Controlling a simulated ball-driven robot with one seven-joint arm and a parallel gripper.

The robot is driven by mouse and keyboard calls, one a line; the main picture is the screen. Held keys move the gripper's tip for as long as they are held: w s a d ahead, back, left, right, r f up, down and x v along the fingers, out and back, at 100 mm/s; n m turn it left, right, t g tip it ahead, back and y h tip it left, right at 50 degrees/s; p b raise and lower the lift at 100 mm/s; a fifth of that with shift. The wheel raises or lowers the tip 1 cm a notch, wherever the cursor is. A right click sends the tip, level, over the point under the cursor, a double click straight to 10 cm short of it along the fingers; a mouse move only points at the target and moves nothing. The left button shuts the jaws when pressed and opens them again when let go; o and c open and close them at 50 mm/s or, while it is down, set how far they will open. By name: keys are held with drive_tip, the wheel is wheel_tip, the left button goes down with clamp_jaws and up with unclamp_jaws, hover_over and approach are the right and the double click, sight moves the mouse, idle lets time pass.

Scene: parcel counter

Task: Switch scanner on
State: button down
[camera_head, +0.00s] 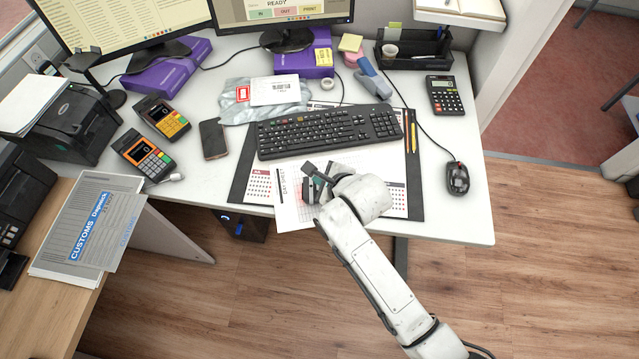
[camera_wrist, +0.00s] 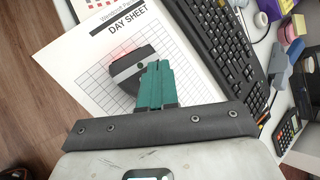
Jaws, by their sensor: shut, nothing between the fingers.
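A dark, rounded device with a grey band and a small dark round spot, apparently the scanner (camera_wrist: 138,70), lies on the white day sheet (camera_wrist: 88,65). A reddish glow shows on the sheet beside its far edge. My gripper (camera_wrist: 156,66) has its teal fingers together, empty, with the tips over the device's near right part. Whether they touch it I cannot tell. In the head view my gripper (camera_head: 309,190) is low over the sheet (camera_head: 287,210), in front of the keyboard. The device is mostly hidden there by my arm and gripper.
The keyboard (camera_head: 325,131) lies just behind my gripper. The mouse (camera_head: 457,178) and calculator (camera_head: 445,95) are at the right. A phone (camera_head: 213,139) and two card terminals (camera_head: 143,153) (camera_head: 163,117) are at the left. Pencils (camera_head: 410,130) lie right of the keyboard.

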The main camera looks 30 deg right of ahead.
wheel_tip(320, 180, up, 6)
drive_tip(key=p, duration=0.4)
drive_tip(key=shift+f+p, duration=0.25)
drive_tip(key=shift+p, duration=0.05)
